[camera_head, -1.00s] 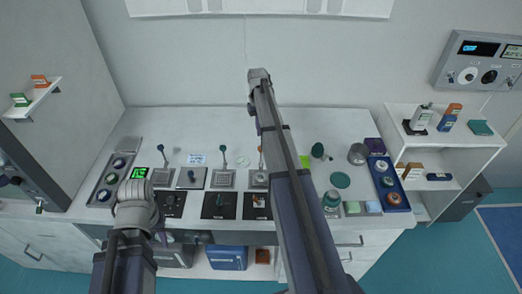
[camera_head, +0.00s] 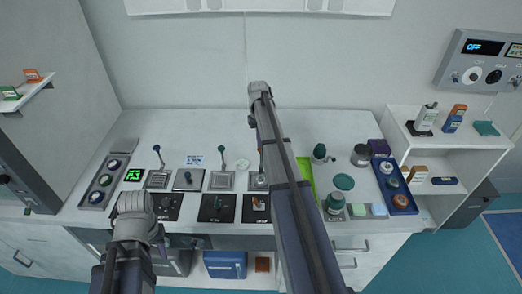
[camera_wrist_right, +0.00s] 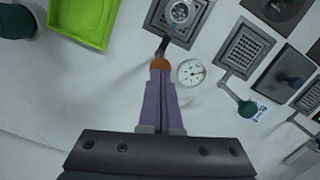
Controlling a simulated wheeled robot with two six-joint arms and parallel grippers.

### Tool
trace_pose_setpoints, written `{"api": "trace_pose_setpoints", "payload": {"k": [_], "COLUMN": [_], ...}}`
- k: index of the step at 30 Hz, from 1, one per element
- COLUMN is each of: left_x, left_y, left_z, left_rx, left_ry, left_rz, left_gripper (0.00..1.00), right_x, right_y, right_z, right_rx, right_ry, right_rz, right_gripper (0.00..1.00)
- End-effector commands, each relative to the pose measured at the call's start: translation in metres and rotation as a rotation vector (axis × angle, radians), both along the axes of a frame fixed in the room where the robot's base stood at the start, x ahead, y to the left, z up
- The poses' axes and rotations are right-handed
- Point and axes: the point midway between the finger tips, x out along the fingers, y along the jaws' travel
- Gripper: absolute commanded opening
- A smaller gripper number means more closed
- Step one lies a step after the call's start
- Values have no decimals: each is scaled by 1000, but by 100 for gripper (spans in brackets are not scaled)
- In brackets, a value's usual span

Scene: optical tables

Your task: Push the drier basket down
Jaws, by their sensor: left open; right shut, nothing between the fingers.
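In the right wrist view, a square grey mesh basket unit (camera_wrist_right: 178,12) holds a round glass-like piece. Its dark lever ends in an orange knob (camera_wrist_right: 160,64). My right gripper (camera_wrist_right: 160,72), with purple fingers, is shut and empty, its tips at this knob; I cannot tell whether they touch. In the head view the right arm partly hides this unit (camera_head: 258,181). A second mesh unit (camera_wrist_right: 243,52), with a green-knobbed lever, stands beside it; it also shows in the head view (camera_head: 221,181). I cannot tell which is the drier basket. My left gripper (camera_head: 160,243) is low at the bench front, open, partly hidden by its wrist.
A green tray (camera_wrist_right: 85,20) lies beside the unit, and a round white dial (camera_wrist_right: 191,72) lies near its lever. More lever units and dark panels (camera_head: 217,207) line the bench front. A blue tray (camera_head: 404,200) with jars is at the right. The rear bench is mostly clear.

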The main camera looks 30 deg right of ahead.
Motion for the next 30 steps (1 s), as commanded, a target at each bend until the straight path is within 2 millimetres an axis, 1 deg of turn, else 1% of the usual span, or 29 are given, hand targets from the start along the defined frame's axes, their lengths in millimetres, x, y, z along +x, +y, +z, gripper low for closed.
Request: {"api": "trace_pose_setpoints", "payload": {"k": [5, 17, 19, 24, 26, 30], "left_x": [0, 0, 0, 0, 0, 0], "left_y": [0, 0, 0, 0, 0, 0], "left_z": [-16, -63, -58, -57, -55, -48], "left_rx": [0, 0, 0, 0, 0, 0], "left_ry": [0, 0, 0, 0, 0, 0], "left_rz": [0, 1, 1, 1, 1, 1], "left_gripper": [40, 40, 40, 40, 40, 40], "right_x": [0, 0, 0, 2, 6, 23], "right_y": [0, 0, 0, 0, -1, -5], "right_z": [-16, -63, -58, -57, -55, -48], "right_rx": [0, 0, 0, 0, 0, 0], "right_ry": [0, 0, 0, 0, 0, 0], "right_rz": [0, 0, 0, 0, 0, 1], "right_gripper": [0, 0, 0, 0, 0, 0]}}
